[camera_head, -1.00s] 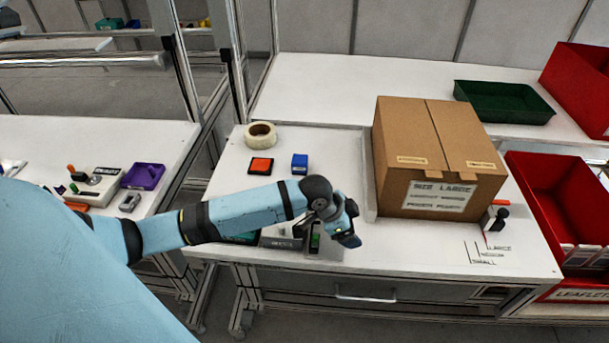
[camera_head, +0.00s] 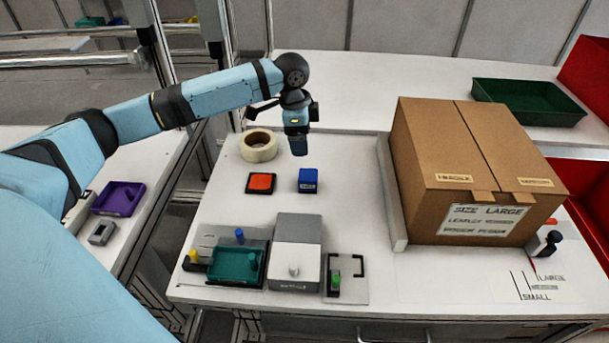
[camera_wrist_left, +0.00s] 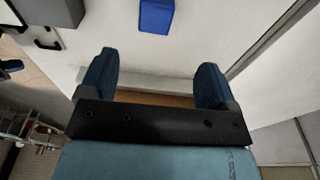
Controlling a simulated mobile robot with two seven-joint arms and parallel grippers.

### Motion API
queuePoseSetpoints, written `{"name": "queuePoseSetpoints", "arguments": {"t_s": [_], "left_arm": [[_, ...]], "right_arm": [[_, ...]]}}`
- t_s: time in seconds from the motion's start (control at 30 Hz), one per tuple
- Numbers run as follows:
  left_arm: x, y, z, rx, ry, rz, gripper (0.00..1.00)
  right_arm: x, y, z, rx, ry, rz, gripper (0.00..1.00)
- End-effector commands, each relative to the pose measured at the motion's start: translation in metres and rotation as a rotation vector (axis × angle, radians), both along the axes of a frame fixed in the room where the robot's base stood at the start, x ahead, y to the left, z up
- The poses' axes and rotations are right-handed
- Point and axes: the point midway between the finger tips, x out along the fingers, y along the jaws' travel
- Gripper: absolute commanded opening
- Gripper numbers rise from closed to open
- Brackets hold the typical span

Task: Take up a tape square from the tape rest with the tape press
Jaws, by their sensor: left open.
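My left gripper (camera_head: 298,143) hangs, fingers down, above the table between the tape roll (camera_head: 259,146) and the carton, behind the blue block (camera_head: 309,180). In the left wrist view its two dark blue fingers (camera_wrist_left: 157,68) are apart with nothing between them, and the blue block (camera_wrist_left: 156,15) shows beyond them. At the table's front stand a grey plate with a green-knobbed piece (camera_head: 335,284) and a black bracket, a grey-white block with a pale knob (camera_head: 295,262), and a green tray (camera_head: 236,264) with coloured knobs. I cannot tell which is the tape press or tape rest. My right gripper is not in view.
An orange pad (camera_head: 261,183) lies left of the blue block. A black-knobbed tool (camera_head: 548,243) stands at the right. The table between the pad and front fixtures is clear.

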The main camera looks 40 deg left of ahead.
Motion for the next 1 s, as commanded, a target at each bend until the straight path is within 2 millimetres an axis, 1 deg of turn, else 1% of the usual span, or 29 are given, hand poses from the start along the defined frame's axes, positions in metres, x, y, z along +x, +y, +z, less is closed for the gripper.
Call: {"name": "queuePoseSetpoints", "arguments": {"t_s": [0.2,0.33,0.43,0.57,0.67,0.77,0.9,1.0], "left_arm": [[0.002,-0.004,-0.041,0.000,0.004,0.001,0.83],[0.003,-0.007,-0.065,0.001,0.003,0.001,0.83],[0.004,-0.008,-0.076,-0.001,0.001,0.001,0.83],[0.005,-0.009,-0.082,0.000,0.000,0.000,0.83],[0.005,-0.010,-0.088,0.000,0.000,0.000,0.83],[0.004,-0.012,-0.100,0.000,0.001,0.000,0.83],[0.005,-0.016,-0.123,0.000,0.002,0.000,0.83],[0.005,-0.017,-0.133,-0.001,0.001,0.000,0.83]], "right_arm": [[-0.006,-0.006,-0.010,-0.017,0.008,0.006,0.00],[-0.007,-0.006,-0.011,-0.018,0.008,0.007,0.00],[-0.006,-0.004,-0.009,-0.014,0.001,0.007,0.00],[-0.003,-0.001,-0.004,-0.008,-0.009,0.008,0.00],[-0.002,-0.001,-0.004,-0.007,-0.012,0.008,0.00],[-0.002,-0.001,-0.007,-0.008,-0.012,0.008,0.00],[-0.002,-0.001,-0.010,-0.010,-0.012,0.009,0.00],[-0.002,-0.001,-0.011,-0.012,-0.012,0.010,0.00]]}}
